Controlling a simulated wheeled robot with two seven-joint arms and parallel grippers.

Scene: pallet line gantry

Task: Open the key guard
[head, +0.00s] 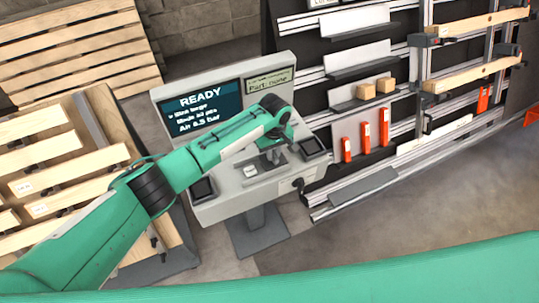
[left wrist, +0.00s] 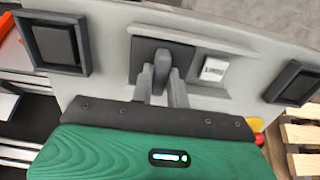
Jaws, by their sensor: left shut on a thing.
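The grey console (head: 235,180) stands ahead with a lit screen (head: 203,108) reading READY. In the left wrist view, a dark square plate (left wrist: 183,57) sits on the console's face, with a grey rounded upright piece (left wrist: 161,63) in front of it, which looks like the key guard. My left gripper (left wrist: 160,88) is shut on this piece, one finger on each side. In the head view, my left gripper (head: 273,157) is at the console panel, and the guard is mostly hidden by it. Whether the guard has swung at all cannot be told. My right gripper is not in view.
A white label (left wrist: 214,69) is beside the plate. Dark square pads (left wrist: 55,43) flank it on the panel. A rail rack (head: 375,100) with red-orange pieces (head: 366,137) stands to the right. Wooden slatted pallets (head: 75,45) stand at the left.

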